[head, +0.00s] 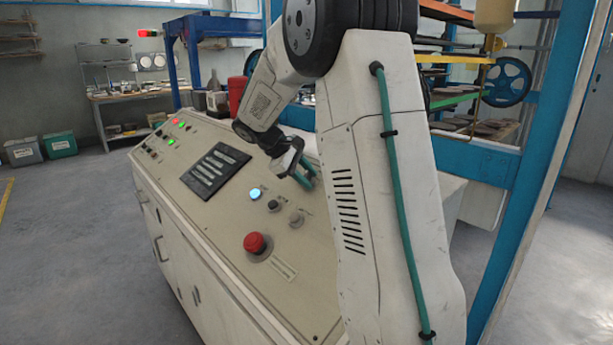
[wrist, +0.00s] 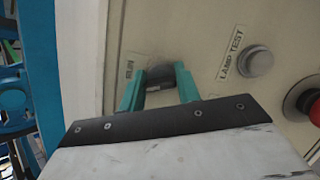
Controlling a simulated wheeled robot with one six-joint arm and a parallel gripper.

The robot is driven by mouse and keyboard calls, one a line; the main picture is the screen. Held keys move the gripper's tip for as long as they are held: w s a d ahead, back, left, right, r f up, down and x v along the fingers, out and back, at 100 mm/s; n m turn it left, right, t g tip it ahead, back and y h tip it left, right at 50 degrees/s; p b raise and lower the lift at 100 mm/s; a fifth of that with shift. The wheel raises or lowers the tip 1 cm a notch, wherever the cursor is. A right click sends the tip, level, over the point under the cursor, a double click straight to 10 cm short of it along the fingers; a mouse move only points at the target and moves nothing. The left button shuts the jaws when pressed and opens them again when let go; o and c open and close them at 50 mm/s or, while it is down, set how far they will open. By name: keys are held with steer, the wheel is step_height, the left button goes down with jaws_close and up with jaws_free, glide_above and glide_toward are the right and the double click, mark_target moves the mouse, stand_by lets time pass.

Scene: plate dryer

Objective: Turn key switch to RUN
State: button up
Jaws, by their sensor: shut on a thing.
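The key switch (wrist: 160,76) is a small dark part on the beige panel in the wrist view, beside a small printed label (wrist: 129,70) that looks like RUN. My gripper (wrist: 158,88) has its two green fingers on either side of the key switch, shut on it. In the head view my gripper (head: 306,178) is low over the right part of the sloping panel (head: 215,222). The key switch cannot be made out there, and the key's exact angle cannot be told.
A grey LAMP TEST button (wrist: 256,61) and a red mushroom button (wrist: 308,100) are right of the key switch in the wrist view. In the head view a lit blue button (head: 255,194) and a black knob (head: 273,205) are left of my gripper. A blue post (head: 535,190) stands at right.

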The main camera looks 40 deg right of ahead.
steer(key=m, duration=0.2)
steer(key=m+y, duration=0.1)
steer(key=m, duration=0.1)
steer(key=shift+m+y, duration=0.3)
steer(key=shift+m, duration=0.1)
stand_by(0.4)
steer(key=o, duration=1)
steer(key=shift+a, duration=0.1)
steer(key=v, duration=0.8)
steer(key=shift+w+f, duration=0.1)
